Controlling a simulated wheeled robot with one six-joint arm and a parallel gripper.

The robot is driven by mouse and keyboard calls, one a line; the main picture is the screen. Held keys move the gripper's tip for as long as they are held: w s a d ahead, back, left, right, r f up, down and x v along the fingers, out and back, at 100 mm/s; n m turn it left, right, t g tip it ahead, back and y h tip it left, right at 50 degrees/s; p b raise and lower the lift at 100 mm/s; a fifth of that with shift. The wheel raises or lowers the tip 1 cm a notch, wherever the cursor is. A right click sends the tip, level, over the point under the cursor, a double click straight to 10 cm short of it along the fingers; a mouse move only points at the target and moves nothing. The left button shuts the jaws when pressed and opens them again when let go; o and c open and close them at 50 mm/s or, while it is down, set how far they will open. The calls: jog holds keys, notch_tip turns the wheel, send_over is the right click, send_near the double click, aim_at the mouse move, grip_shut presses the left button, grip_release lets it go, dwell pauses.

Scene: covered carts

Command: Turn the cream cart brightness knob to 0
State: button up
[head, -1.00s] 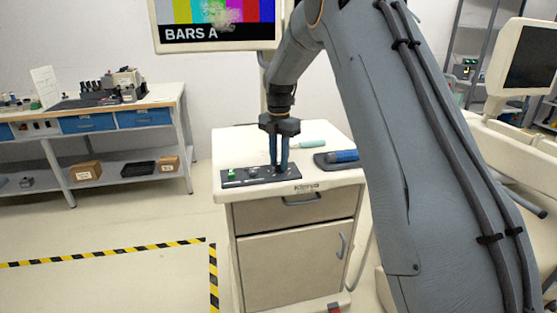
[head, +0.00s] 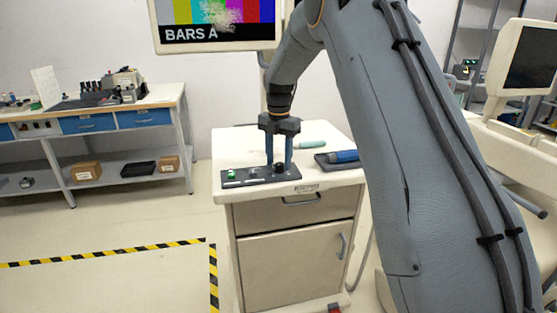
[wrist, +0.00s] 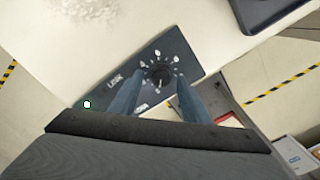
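The cream cart (head: 290,245) stands in the middle of the head view, with a dark control panel (head: 240,183) on its top. A round black knob (head: 280,168) sits at the panel's right part. The wrist view shows the knob (wrist: 158,76) ringed by white scale marks, too small to read surely. A pale pointer line on it seems to face the bottom of that view. My gripper (head: 278,163) points down over the knob, fingers apart, one on each side. In the wrist view my gripper (wrist: 159,92) shows gaps beside the knob; I cannot tell if either finger touches it.
A green button (head: 231,174) is at the panel's left. A dark tray (head: 325,162) with a blue cylinder (head: 344,156) and a teal object (head: 312,145) lie on the cart top. A monitor (head: 218,25) reading "BARS A" is behind. A workbench (head: 165,100) stands left.

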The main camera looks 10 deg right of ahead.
aim_at(279, 164)
jog(key=shift+r+b, duration=1.05)
jog(key=shift+r, duration=2.85)
jog(key=s+f+m, duration=0.4)
jog(key=s+m, duration=0.5)
jog(key=s, duration=0.3)
jog(key=s+f+m, duration=0.5)
jog(key=s+m, duration=0.4)
jog(key=s, duration=0.2)
jog(key=s+f+m, duration=0.4)
jog(key=s+m, duration=0.5)
jog(key=s, duration=0.3)
jog(key=shift+s+d+f+t, duration=0.15)
jog(key=shift+s+f+t, duration=0.2)
jog(key=shift+f+t, duration=0.05)
